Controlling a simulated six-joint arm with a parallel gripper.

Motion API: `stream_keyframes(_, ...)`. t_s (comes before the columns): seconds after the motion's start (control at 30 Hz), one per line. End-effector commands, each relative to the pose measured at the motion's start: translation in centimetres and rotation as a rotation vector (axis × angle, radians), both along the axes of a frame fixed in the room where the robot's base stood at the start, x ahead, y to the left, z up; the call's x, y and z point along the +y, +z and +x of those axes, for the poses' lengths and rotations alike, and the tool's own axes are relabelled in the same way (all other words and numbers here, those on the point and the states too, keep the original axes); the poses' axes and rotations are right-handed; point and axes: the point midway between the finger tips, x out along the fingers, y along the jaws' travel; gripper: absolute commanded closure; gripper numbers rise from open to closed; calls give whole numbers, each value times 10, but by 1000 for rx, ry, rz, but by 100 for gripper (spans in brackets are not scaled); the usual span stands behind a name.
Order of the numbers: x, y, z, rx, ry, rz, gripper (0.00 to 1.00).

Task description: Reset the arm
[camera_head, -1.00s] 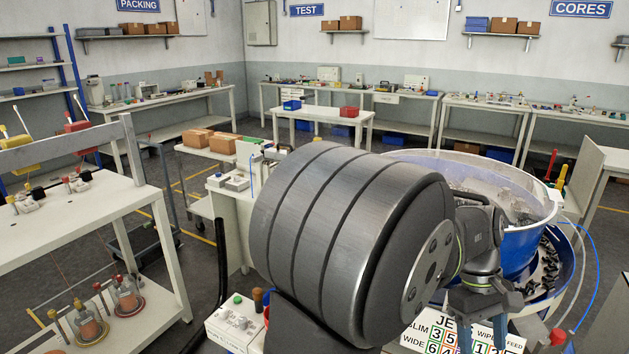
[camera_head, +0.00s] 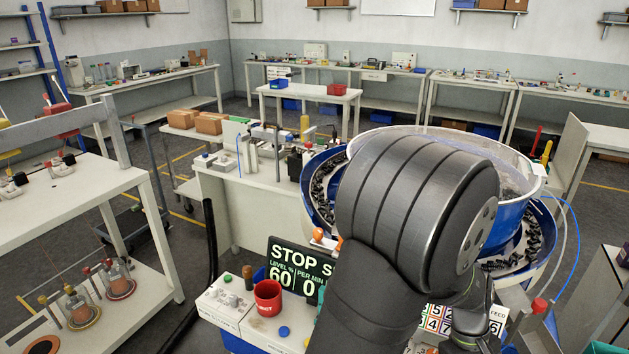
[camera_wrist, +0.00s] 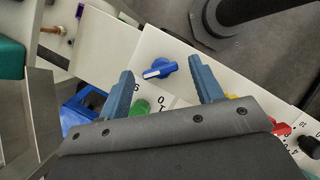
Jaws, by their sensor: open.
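My arm (camera_head: 415,210) rises at the right of centre in the head view, its large dark joint in front of the blue bowl feeder (camera_head: 505,235). My gripper (camera_wrist: 161,68) shows in the wrist view with two blue fingers apart and nothing between them. Beyond the fingers, a blue rotary knob (camera_wrist: 160,68) with a white line sits on a white panel (camera_wrist: 185,48). A green button (camera_wrist: 140,107) lies partly behind the gripper body. In the head view the fingers are hidden or cut off at the bottom.
A red cup (camera_head: 267,298) and a control box (camera_head: 228,305) stand left of my arm, before a dark "STOP" display (camera_head: 290,265). The bowl is close behind the arm. A white rack (camera_head: 85,190) stands at left. Open floor lies between rack and bench.

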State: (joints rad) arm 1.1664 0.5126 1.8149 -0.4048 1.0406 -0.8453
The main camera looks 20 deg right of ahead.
Motion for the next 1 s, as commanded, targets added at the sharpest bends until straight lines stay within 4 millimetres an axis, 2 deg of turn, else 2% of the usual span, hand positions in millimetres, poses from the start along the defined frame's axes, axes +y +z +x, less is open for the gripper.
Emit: stream_keyframes(1.0,-8,1,-7,1,-1220,0,40)
